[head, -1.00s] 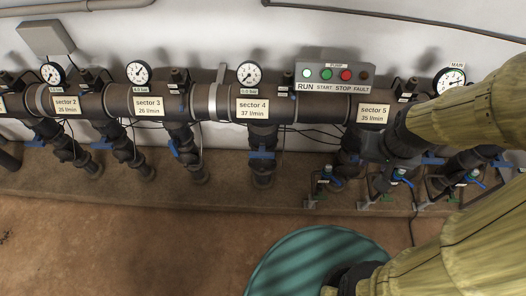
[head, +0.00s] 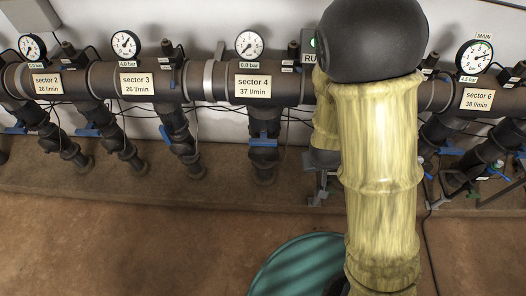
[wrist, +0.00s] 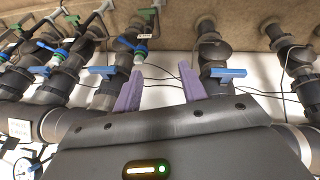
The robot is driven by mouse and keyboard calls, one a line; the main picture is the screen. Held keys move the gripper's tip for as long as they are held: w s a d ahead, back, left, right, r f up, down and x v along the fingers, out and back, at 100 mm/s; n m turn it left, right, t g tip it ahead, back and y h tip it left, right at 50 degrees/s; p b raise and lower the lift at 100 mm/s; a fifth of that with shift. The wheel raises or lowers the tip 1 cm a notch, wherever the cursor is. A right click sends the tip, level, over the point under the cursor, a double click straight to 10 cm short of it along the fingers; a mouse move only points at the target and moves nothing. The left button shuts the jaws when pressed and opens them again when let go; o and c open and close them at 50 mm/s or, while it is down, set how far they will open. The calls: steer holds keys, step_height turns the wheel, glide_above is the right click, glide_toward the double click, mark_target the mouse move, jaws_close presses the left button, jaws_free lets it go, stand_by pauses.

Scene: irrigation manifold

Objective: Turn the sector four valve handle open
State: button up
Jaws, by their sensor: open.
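The sector four valve handle (head: 263,142) is a short blue lever under the sector 4 label (head: 253,86) in the head view. It lies crosswise on its dark downpipe. In the wrist view, which shows the pipes upside down, a blue handle (wrist: 228,73), likely this one, lies just right of the right fingertip. My gripper (wrist: 160,80) is open, its two purple fingers apart with nothing between them. In the head view my yellow-sleeved arm hides the gripper.
Another blue handle (wrist: 101,71) is left of my fingers. A green-topped tap (wrist: 140,50) and thin cables are close by. The sector 4 gauge (head: 249,43) is above the main pipe. A teal drum (head: 290,268) stands on the floor in front.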

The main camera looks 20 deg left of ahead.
mark_target(263, 145)
steer(key=w+a+f+n+t+h+b, duration=0.1)
steer(key=a+f+n+t+b, duration=0.2)
steer(key=f+b, duration=0.45)
steer(key=w+a+f+n+t+h+b, duration=0.1)
steer(key=a+f+n+t+b, duration=0.25)
steer(key=f, duration=0.65)
steer(key=s+a+f+n+t+y+b, duration=0.1)
steer(key=s+a+n+t+y+b, duration=0.2)
steer(key=a+n+t+y+b, duration=0.3)
steer(key=a+n+t+b, duration=0.1)
steer(key=a+n+b, duration=0.2)
steer(key=a+n, duration=0.1)
steer(key=shift+s+a+f+y, duration=0.2)
steer(key=shift+a+f+y, duration=0.2)
steer(key=shift+a, duration=0.3)
steer(key=b+x, duration=0.3)
steer(key=x, duration=1.4)
steer(key=shift+w+a+f+b, duration=0.1)
steer(key=shift+w+a+b, duration=0.05)
steer(key=shift+w+b, duration=0.15)
steer(key=shift+s, duration=0.1)
